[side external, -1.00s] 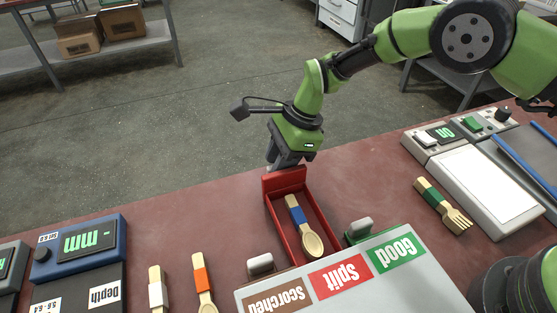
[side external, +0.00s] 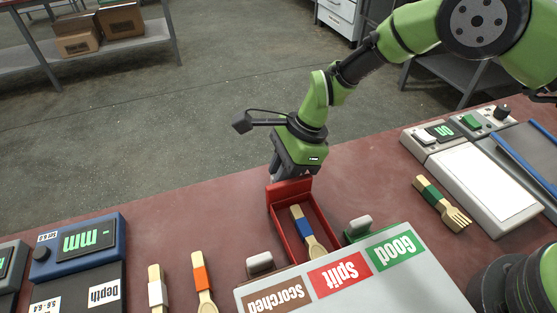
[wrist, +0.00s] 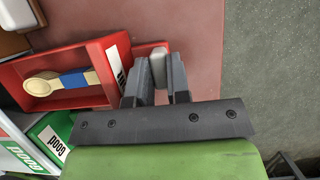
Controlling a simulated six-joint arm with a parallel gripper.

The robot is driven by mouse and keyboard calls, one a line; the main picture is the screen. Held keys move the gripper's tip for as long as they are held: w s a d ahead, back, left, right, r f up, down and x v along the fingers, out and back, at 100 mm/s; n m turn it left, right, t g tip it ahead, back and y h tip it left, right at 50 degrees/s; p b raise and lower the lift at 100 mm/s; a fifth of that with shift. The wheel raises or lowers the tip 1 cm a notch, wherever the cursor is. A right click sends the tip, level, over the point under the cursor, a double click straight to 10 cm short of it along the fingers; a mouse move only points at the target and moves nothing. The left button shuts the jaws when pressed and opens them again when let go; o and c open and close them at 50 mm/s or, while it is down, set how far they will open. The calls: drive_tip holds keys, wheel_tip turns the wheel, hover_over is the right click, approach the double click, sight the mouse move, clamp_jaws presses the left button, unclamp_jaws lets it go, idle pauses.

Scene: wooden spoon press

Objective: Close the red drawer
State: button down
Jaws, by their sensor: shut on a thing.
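The red drawer (side external: 318,215) sticks out of the sorting box (side external: 350,283), from the compartment labelled Split. A wooden spoon with a blue band (side external: 299,219) lies inside it; it also shows in the wrist view (wrist: 62,81). My gripper (side external: 284,179) is at the drawer's outer end. In the wrist view my gripper (wrist: 160,78) has its two fingers on either side of the drawer's grey handle (wrist: 158,60), shut on it. In the side view the handle is hidden behind the drawer front and the fingers.
Grey handles of the Scorched drawer (side external: 259,264) and the green Good drawer (side external: 360,226) flank the red drawer. A fork with a green band (side external: 441,203) lies right, beside a white-topped device (side external: 488,183). Two utensils with white and orange bands lie left, near a blue gauge (side external: 80,245).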

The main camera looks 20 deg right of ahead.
sight(300, 223)
drive_tip(key=s, duration=0.8)
drive_tip(key=shift+s+a, duration=0.1)
drive_tip(key=shift+a, duration=0.1)
drive_tip(key=shift+s+d, duration=0.1)
drive_tip(key=shift+s, duration=0.7)
drive_tip(key=c, duration=1.4)
unclamp_jaws()
drive_tip(key=shift+o, duration=0.2)
drive_tip(key=shift+d+r, duration=0.1)
drive_tip(key=v, duration=1)
